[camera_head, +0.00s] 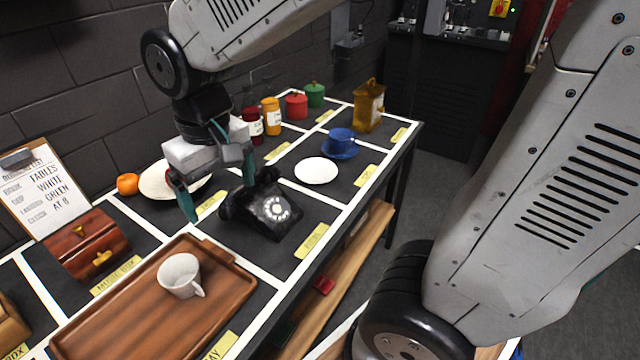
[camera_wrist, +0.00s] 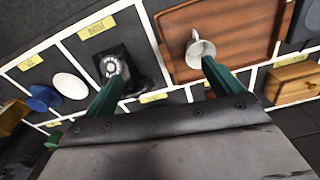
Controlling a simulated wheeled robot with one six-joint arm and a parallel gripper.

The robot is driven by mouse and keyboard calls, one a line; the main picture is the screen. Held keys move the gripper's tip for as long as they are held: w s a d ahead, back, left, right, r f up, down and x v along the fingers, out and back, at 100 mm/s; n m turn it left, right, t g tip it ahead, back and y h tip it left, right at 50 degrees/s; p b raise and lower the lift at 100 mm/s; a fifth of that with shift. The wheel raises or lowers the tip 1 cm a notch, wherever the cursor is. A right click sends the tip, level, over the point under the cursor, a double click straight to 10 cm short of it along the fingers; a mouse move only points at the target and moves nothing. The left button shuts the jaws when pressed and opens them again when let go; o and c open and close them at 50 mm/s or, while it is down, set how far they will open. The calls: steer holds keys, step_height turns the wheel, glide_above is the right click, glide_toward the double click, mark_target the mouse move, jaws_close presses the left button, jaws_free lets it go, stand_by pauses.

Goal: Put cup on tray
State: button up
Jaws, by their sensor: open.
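A white cup (camera_head: 180,275) stands upright on the wooden tray (camera_head: 110,320), toward its right part. In the wrist view the cup (camera_wrist: 200,50) also shows on the tray (camera_wrist: 245,25), just beyond one fingertip. My gripper (camera_head: 218,198) is open and empty, with green fingers apart, above the table by the telephone and behind the tray. It is clear of the cup. In the wrist view my gripper (camera_wrist: 162,75) has nothing between its fingers. A blue cup (camera_head: 340,136) sits on a blue saucer (camera_head: 341,152) farther back.
A black telephone (camera_head: 270,208) stands close beside my gripper. A wooden music box (camera_head: 88,245) and a clipboard (camera_head: 45,185) are left of the tray. A white plate (camera_head: 316,171), jars (camera_head: 271,116) and a yellow canister (camera_head: 369,105) are farther back.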

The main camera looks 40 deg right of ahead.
steer(key=s+d+r+m, duration=0.2)
steer(key=s+d+r, duration=0.1)
steer(key=s+d, duration=0.7)
steer(key=s, duration=0.3)
steer(key=shift+s+r+t, duration=0.3)
steer(key=shift+r, duration=0.05)
